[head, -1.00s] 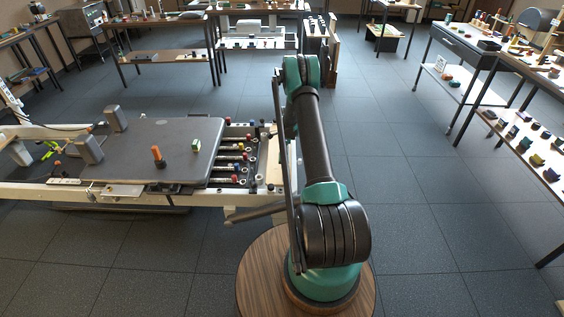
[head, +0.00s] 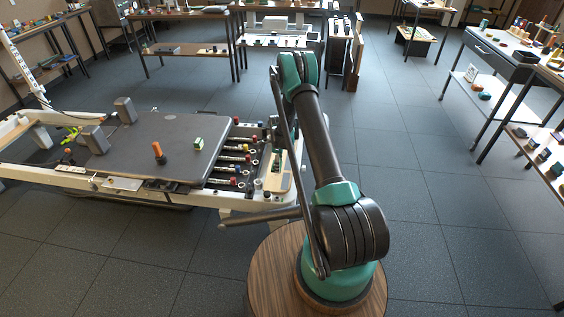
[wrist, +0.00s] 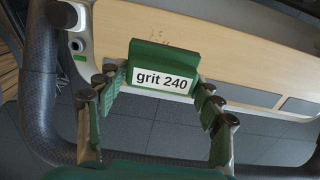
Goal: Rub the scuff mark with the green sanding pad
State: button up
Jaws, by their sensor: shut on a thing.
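The green sanding pad (wrist: 163,66), with a white label reading "grit 240", is held between the fingers of my gripper (wrist: 160,90) in the wrist view. Beyond it lies a pale wooden board (wrist: 235,65). The scuff mark (wrist: 158,37), a few small dark marks, shows on the board just above the pad's top edge in the picture. I cannot tell whether the pad touches the board. In the head view my gripper (head: 273,142) is small and partly hidden by my arm, over the pale board (head: 284,176) at the reformer's near end.
A dark curved padded bar (wrist: 40,80) runs close on the left in the wrist view. The reformer's grey carriage (head: 150,135) carries an orange-handled item (head: 158,152) and a small green-and-pale block (head: 199,144). Benches stand behind and right; the floor between is clear.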

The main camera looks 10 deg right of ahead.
aim_at(279, 176)
jog(key=shift+f, duration=2.7)
jog(key=shift+w+d, duration=0.3)
jog(key=shift+w, duration=0.45)
jog(key=shift+w+d, duration=0.25)
jog(key=shift+w, duration=0.5)
jog(key=shift+f, duration=0.35)
